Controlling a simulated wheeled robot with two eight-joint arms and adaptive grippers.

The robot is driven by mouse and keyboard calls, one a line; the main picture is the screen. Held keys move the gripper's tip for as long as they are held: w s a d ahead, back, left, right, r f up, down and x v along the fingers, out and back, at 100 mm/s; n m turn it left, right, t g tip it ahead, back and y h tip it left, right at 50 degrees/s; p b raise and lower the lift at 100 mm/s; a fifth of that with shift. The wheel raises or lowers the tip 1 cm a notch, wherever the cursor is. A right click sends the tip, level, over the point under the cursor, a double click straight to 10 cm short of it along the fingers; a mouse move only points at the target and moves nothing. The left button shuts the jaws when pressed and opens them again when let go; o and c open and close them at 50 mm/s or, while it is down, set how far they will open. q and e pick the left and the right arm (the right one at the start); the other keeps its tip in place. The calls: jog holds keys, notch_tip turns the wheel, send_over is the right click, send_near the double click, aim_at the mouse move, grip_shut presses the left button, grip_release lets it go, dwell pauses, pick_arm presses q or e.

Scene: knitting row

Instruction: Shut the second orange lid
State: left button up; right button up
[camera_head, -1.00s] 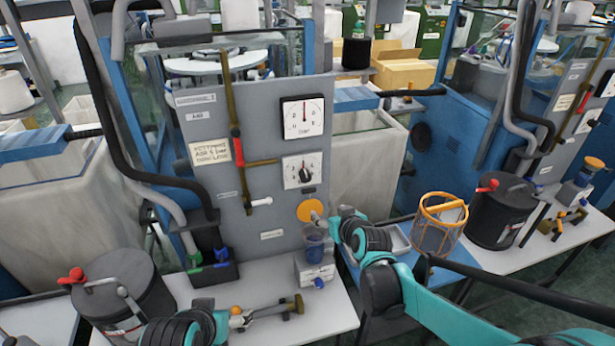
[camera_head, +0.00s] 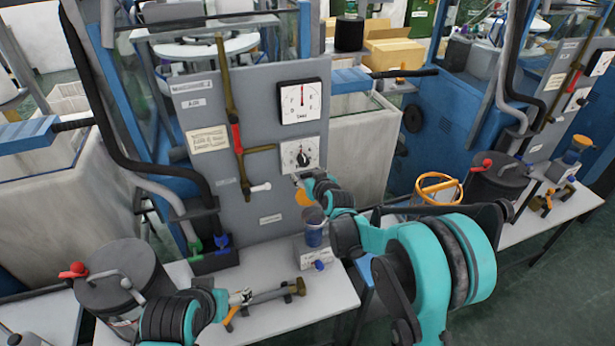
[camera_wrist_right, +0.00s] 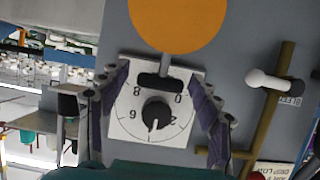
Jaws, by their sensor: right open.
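An orange disc-shaped lid (camera_head: 303,198) stands open against the grey panel, above a bluish cup (camera_head: 314,232). In the right wrist view the lid (camera_wrist_right: 178,20) is large, cut by the top edge. My right gripper (camera_head: 298,178) is in front of the panel, beside the lid and below the lower dial (camera_head: 301,156). It is open and empty, its fingers (camera_wrist_right: 160,100) on either side of the dial in the wrist view. Another orange lid (camera_head: 583,141) sits on a cup at the far-right station. My left gripper (camera_head: 241,297) is low, near a brass fitting; its jaws are unclear.
A brass pipe with a red handle (camera_head: 237,139) runs down the panel left of the dials. Dark lidded pots stand at left (camera_head: 120,275) and right (camera_head: 497,181). An orange-rimmed basket (camera_head: 439,184) is partly behind my right arm. The white bench (camera_head: 340,295) has some bare front space.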

grip_shut()
